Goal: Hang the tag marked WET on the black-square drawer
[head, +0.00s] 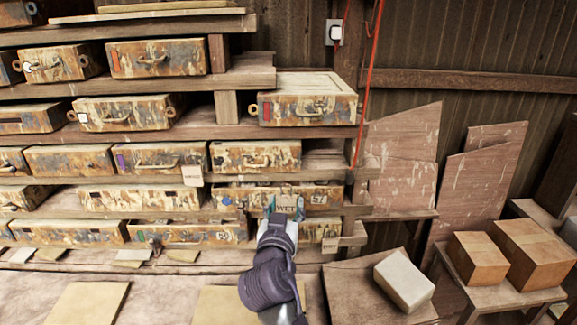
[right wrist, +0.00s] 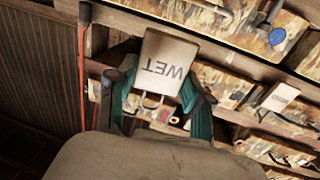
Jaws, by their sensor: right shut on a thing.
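The WET tag (head: 286,202) is a small pale card with black letters. In the right wrist view the tag (right wrist: 168,62) shows its lettering upside down, with two thin prongs at its lower edge. My right gripper (head: 283,214) is shut on it, a teal-dark finger at each side, in front of a lower-row drawer (head: 322,196) with a number plate. Part of that drawer's front is hidden by the tag and gripper. Small dark marks show on several drawers, so I cannot tell for sure which one bears the black square. My left gripper is not in view.
Another pale tag (head: 192,175) hangs on a middle drawer (head: 160,160). A red cord (head: 369,75) hangs at the shelf's right end. A pale block (head: 404,281) and brown boxes (head: 478,258) stand at the right.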

